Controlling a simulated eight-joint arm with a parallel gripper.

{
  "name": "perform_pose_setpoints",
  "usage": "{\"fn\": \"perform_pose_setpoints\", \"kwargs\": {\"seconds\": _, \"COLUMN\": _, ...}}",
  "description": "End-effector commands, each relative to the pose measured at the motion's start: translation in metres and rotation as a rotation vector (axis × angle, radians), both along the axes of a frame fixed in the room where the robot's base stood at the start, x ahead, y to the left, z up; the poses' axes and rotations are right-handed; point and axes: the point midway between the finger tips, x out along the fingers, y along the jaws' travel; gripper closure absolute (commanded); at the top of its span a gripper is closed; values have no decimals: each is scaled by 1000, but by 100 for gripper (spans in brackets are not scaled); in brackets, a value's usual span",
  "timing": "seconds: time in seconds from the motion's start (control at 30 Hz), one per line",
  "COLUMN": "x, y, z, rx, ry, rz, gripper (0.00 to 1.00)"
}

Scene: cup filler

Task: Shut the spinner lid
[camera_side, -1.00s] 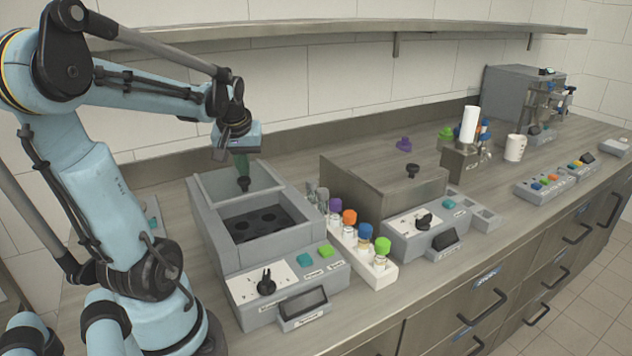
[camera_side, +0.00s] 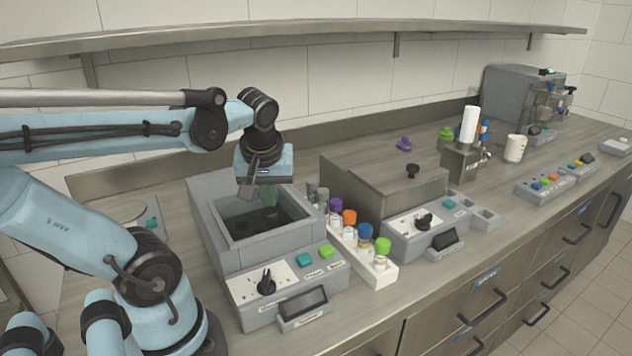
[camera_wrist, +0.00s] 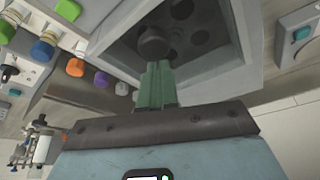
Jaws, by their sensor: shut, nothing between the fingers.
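The spinner (camera_side: 210,230) is the grey box at the left of the bench. Its clear lid no longer stands tilted at the back in the side view. It appears to lie down over the opening, where the dark rotor (camera_side: 262,220) shows through; I cannot tell whether it is fully seated. In the wrist view a dark round knob (camera_wrist: 153,42) sits just beyond my fingertips, with rotor holes (camera_wrist: 198,38) around it. My gripper (camera_side: 266,202) has green fingers, shut and empty, pointing down over the spinner. The fingers also show in the wrist view (camera_wrist: 158,66).
A white rack (camera_side: 376,272) with colour-capped tubes stands right of the spinner. Beyond it is a steel-covered device (camera_side: 385,185) with a black knob. The spinner's front panel has a dial (camera_side: 266,284) and two buttons. A shelf (camera_side: 330,33) runs along the wall above.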

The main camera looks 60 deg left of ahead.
Motion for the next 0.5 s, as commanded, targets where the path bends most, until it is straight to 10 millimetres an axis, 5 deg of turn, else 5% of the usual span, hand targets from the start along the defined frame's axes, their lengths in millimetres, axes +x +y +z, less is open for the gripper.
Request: {"fn": "perform_pose_setpoints", "kwargs": {"seconds": 0.5, "x": -1, "y": -8, "z": -2, "rx": -18, "ry": 5, "rz": -5, "gripper": 100}}
